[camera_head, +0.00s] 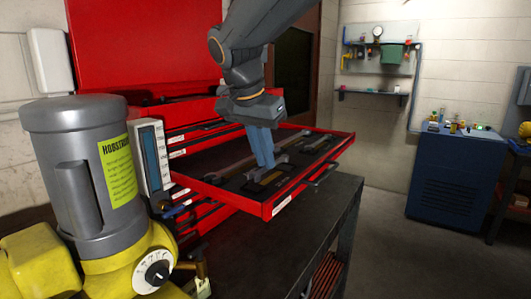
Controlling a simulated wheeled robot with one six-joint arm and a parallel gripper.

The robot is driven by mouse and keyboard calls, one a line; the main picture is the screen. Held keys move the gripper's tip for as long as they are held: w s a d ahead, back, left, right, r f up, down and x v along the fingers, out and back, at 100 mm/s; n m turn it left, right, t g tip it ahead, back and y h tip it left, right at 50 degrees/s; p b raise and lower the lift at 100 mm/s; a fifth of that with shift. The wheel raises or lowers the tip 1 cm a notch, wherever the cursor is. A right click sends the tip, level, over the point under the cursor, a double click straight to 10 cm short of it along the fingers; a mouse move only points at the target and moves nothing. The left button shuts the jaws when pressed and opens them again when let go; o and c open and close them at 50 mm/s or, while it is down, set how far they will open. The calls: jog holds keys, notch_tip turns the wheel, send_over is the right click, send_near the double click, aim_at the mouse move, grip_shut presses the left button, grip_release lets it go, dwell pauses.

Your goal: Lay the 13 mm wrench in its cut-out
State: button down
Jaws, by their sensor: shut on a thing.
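My gripper (264,160) points down over an open red drawer (252,203) of the tool chest. Its blue-grey fingers are shut on a wrench (281,160), whose grey metal shows beside the fingertips. The size mark on the wrench cannot be read. The drawer holds a dark insert (225,182) with cut-outs. A yellowish cut-out (271,178) lies just below and right of the fingertips. I cannot tell whether the wrench touches the insert. Another tool (322,143) lies at the right of the drawer.
A grey and yellow motor (85,165) with a yellow label stands close in the left foreground. A dark bench (334,205) stands below the drawer. A blue cabinet (455,180) with small items stands at the right. The floor between is clear.

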jog(key=shift+w+d, duration=0.1)
jog(key=shift+f, duration=0.45)
dwell(0.6)
jog(key=shift+f+b, duration=0.3)
jog(key=shift+f, duration=0.1)
jog(key=c, duration=1.7)
grip_release()
jog(key=shift+c, duration=0.2)
jog(key=shift+r, duration=0.1)
